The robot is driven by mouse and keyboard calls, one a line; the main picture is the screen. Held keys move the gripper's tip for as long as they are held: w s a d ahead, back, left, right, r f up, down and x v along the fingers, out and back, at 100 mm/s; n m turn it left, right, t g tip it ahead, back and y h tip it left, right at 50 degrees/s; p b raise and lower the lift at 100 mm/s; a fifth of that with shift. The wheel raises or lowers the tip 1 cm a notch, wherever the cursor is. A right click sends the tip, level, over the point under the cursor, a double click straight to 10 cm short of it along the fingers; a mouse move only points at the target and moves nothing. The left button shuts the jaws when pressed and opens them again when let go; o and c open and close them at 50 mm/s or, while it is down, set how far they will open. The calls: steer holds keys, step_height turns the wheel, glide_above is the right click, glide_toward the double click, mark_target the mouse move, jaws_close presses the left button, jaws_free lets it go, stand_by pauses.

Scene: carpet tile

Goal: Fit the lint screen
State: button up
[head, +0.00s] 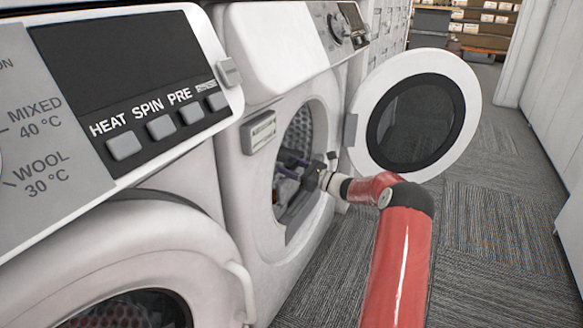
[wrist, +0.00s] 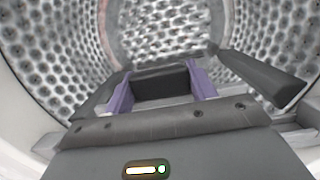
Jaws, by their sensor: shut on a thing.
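My gripper (head: 296,166) reaches through the open front of the second machine (head: 262,200), into the mouth of its drum. In the wrist view, the purple fingers of my gripper (wrist: 162,80) are closed on the sides of a dark piece, which I take to be the lint screen (wrist: 160,84). Its far side and lower edge are hidden, and it is too small to make out in the head view. A dark grey bar (wrist: 265,78) slants at the right of the wrist view; I cannot tell whether it belongs to the screen. I cannot see a slot clearly.
The round door (head: 372,110) stands swung open to the right, close to my arm. The perforated drum wall (wrist: 255,30) surrounds the gripper. Another machine with labelled buttons (head: 125,147) stands at the near left. Grey carpet (head: 490,225) is clear at the right.

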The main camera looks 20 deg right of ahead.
mark_target(293, 189)
steer(key=shift+f+b, duration=1.8)
steer(key=shift+f, duration=2.4)
steer(key=o, duration=1.4)
steer(key=shift+f, duration=0.1)
steer(key=shift+c, duration=0.2)
steer(key=p+v, duration=0.1)
steer(key=v, duration=0.6)
steer(key=shift+s+d, duration=0.3)
